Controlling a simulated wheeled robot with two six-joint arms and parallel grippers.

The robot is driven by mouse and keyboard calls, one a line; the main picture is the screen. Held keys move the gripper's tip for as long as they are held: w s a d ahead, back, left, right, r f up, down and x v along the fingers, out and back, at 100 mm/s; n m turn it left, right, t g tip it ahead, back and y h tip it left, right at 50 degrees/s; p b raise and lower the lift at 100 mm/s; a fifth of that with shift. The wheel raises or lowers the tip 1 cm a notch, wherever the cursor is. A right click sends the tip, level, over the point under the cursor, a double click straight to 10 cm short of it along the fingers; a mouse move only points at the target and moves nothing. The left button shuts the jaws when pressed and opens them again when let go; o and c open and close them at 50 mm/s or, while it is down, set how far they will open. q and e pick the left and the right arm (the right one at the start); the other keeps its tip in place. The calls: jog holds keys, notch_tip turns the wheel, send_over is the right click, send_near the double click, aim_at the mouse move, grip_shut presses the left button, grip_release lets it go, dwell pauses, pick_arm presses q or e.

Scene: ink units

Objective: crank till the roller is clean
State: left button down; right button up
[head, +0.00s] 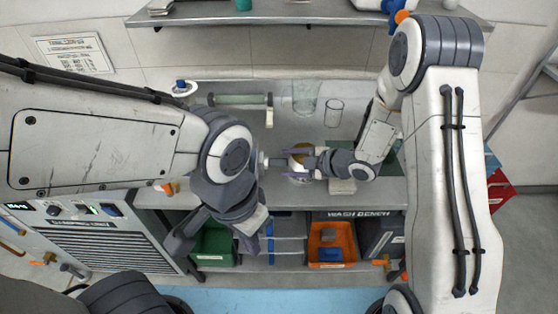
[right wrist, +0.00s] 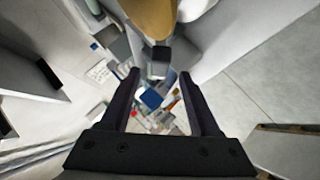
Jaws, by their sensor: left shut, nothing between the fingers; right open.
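A pale green roller (head: 240,99) with dark ends lies across the back left of the bench. A small cream piece (head: 269,118) hangs at its right end; I cannot tell whether it is the crank handle. My right gripper (head: 285,163) is open above the bench, to the right of and nearer than the roller, with nothing between its fingers. It also shows in the right wrist view (right wrist: 160,95). My left gripper (head: 250,240) is shut and empty, low in front of the bench edge, apart from the roller.
Two clear glass vessels (head: 305,97) (head: 333,113) stand at the back of the bench. A green bin (head: 215,246) and an orange bin (head: 346,240) sit on the lower shelf. A vented grey cabinet (head: 110,235) stands at the left. An upper shelf (head: 300,14) runs along the wall.

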aim_at(280, 162)
jog(key=shift+p+x, duration=0.3)
jog(key=shift+x, duration=1.85)
grip_shut()
